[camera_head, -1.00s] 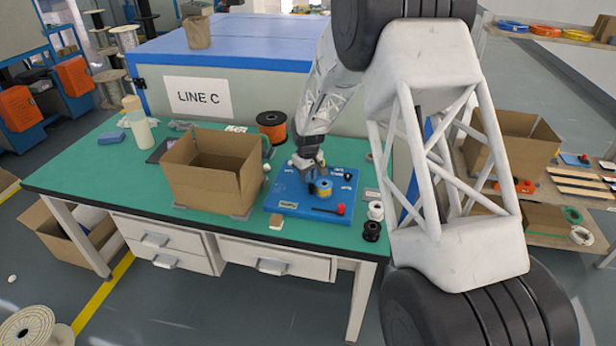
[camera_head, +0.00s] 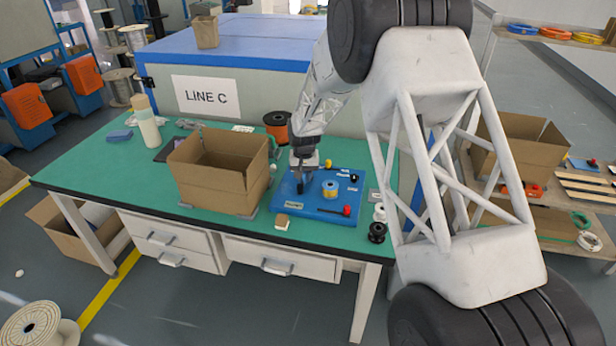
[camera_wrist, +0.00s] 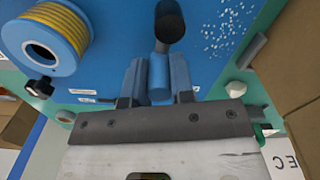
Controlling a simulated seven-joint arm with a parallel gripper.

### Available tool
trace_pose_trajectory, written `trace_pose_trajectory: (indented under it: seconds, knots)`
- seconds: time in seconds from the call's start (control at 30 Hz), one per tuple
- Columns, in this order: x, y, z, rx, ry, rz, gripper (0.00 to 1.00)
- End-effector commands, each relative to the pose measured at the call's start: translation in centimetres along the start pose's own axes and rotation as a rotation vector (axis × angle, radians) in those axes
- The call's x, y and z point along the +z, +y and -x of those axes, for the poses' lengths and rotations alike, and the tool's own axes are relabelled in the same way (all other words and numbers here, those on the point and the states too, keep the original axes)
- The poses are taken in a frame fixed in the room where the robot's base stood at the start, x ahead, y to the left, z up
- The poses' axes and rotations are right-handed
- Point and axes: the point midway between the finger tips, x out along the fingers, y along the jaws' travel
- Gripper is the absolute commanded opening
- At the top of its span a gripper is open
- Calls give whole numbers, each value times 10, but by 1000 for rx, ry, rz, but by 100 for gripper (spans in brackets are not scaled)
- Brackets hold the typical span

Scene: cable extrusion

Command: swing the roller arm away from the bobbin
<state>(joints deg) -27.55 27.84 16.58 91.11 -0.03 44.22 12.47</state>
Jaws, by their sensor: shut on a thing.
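The bobbin (camera_head: 330,189), a blue spool wound with yellow, stands on the blue board (camera_head: 325,214) on the green bench. In the wrist view the bobbin (camera_wrist: 52,38) is at the upper left, clear of my fingers. My gripper (camera_head: 301,178) is over the left part of the board, left of the bobbin with a gap between. In the wrist view my gripper (camera_wrist: 159,82) is shut on a blue rounded part, apparently the roller arm (camera_wrist: 160,78), with a dark cylindrical end beyond it. The rest of the arm and its pivot are hard to make out.
An open cardboard box (camera_head: 222,180) stands close to the left of the board. A red-knobbed lever (camera_head: 346,210) lies at the board's front right. Black (camera_head: 377,232) and white (camera_head: 380,213) spools stand to the right. An orange spool (camera_head: 277,122) is behind.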

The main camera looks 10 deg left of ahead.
Motion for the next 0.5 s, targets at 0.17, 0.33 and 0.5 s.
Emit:
trace_pose_trajectory:
  seconds: [0.17,0.33,0.5]
  knots:
    - [4,-9,-14,4,-18,-128,0]
    - [2,-13,-15,5,-18,-216,0]
    - [0,-15,-15,5,-19,-262,0]
